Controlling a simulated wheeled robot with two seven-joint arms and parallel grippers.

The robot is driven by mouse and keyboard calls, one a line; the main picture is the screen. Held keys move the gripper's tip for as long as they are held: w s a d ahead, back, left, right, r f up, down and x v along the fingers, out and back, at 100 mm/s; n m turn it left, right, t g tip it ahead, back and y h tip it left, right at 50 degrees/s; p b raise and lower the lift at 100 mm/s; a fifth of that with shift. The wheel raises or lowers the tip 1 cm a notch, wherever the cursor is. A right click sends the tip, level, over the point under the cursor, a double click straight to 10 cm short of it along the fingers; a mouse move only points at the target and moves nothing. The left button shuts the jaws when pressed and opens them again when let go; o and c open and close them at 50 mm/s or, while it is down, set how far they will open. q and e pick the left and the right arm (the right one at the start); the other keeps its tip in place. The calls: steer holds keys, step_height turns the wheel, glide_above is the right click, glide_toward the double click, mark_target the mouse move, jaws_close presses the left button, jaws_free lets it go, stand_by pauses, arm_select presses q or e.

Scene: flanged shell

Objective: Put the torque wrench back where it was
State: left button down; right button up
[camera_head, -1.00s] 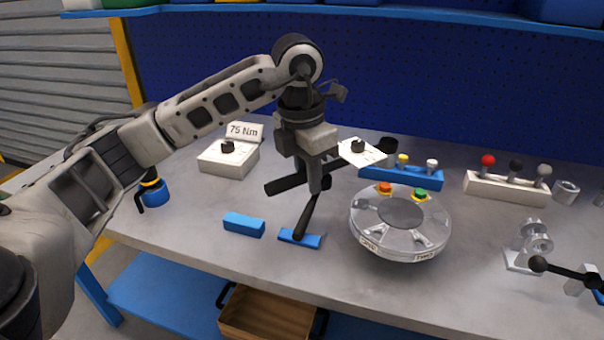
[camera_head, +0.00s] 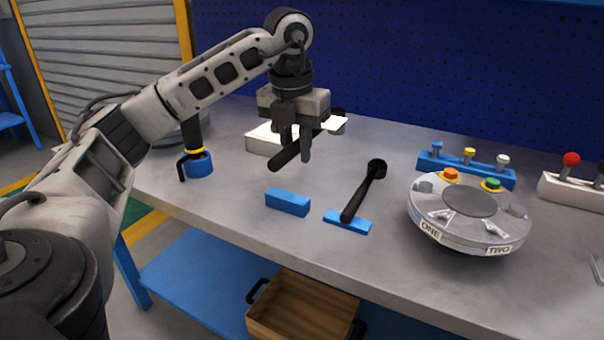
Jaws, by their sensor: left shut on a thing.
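My left gripper (camera_head: 294,157) points down and is shut on a black torque wrench (camera_head: 284,155), held above the bench. Its handle end slants toward the lower left. A white tag-like plate (camera_head: 337,123) shows at its far end, where the head is partly hidden. A second black wrench (camera_head: 363,192) lies on the bench with its handle end on a blue rest (camera_head: 347,229). Another blue rest (camera_head: 287,203), left of it, is empty. A white box (camera_head: 262,142) stands behind my gripper, which hides much of it. My right gripper is not in view.
A round silver flanged shell (camera_head: 470,213) stands right of the lying wrench. Behind it is a blue rack (camera_head: 466,170) with several knobbed pegs. A black tool with a yellow ring (camera_head: 193,135) stands in a blue holder at left. A wooden crate (camera_head: 300,312) sits below the bench.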

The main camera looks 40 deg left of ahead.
arm_select(q)
steer(key=w+a+f, duration=0.1)
steer(key=f, duration=0.1)
steer(key=w+a+f, duration=0.1)
steer(key=w, duration=0.1)
steer(key=w+a+f, duration=0.1)
steer(key=a+f, duration=0.1)
steer(key=shift+w+f, duration=0.3)
steer(key=shift+f, duration=0.05)
steer(key=f, duration=0.2)
steer(key=f+b, duration=0.1)
steer(key=shift+w+a+f, duration=0.1)
steer(key=shift+w+a, duration=0.1)
steer(key=shift+a, duration=0.05)
steer(key=shift+f, duration=0.3)
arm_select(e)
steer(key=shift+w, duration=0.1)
arm_select(q)
steer(key=c, duration=1.3)
jaws_free()
steer(key=shift+f, duration=0.2)
steer(key=shift+o, duration=0.2)
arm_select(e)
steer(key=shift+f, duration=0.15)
